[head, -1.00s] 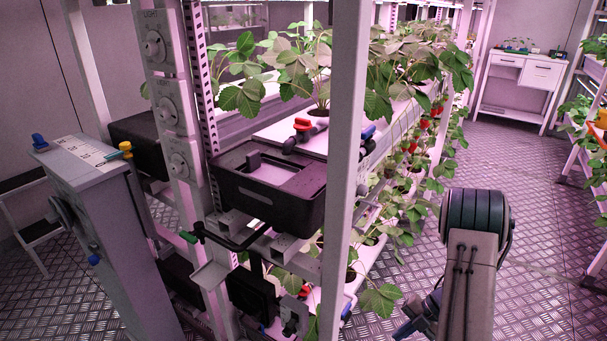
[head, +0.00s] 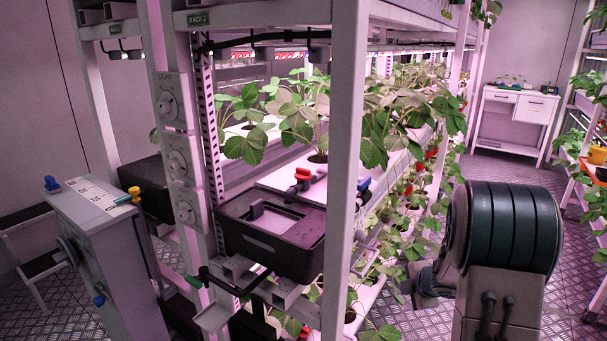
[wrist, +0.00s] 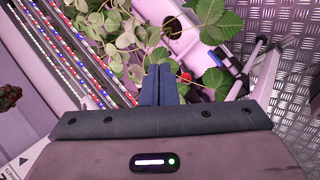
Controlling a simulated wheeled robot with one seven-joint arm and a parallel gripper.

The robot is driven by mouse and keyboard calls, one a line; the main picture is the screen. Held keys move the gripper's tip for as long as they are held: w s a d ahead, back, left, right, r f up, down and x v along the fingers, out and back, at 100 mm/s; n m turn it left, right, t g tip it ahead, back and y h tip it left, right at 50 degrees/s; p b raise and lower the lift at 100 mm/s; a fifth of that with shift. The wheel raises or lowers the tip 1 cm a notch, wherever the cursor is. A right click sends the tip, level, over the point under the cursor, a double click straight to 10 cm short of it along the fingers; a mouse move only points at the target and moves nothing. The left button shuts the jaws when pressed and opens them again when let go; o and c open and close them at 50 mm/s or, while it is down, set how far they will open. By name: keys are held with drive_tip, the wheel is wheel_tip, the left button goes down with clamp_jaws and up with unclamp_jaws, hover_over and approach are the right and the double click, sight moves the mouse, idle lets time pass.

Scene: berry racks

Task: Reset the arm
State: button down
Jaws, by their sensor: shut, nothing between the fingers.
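My arm shows in the head view as a thick dark ribbed joint (head: 507,232) on a grey link at the lower right, beside the plant rack. The gripper itself cannot be made out clearly in the head view. In the wrist view my gripper (wrist: 159,72) has its two dark fingers together at the middle, with nothing between them. Strawberry leaves (wrist: 125,35) show beyond and to the left of the fingertips. I cannot tell whether any leaf touches them.
The strawberry rack (head: 343,170) stands left of my arm, with a black tank (head: 270,236) at its near end. A grey cabinet (head: 105,245) is at the left. A white desk (head: 515,118) stands at the back. Patterned metal floor lies open right of the rack.

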drive_tip(key=s+r+m+h+p, duration=0.2)
drive_tip(key=s+r+m, duration=0.25)
drive_tip(key=r, duration=0.45)
drive_tip(key=s+r+m+h+p, duration=0.35)
drive_tip(key=r+m, duration=0.25)
drive_tip(key=r, duration=0.3)
drive_tip(key=s+a+r+m+g+y+p, duration=0.2)
drive_tip(key=s+a, duration=0.4)
drive_tip(key=s, duration=0.5)
drive_tip(key=s+a+r+m+g+y+p, duration=0.1)
drive_tip(key=s+a+r+m, duration=0.3)
drive_tip(key=s, duration=0.6)
drive_tip(key=a+m+g+y, duration=0.1)
drive_tip(key=a+m, duration=0.1)
drive_tip(key=m, duration=0.1)
drive_tip(key=shift+s+a+r+g+p, duration=0.2)
drive_tip(key=shift+s+a+g+p, duration=0.1)
drive_tip(key=shift+s+g+p, duration=0.1)
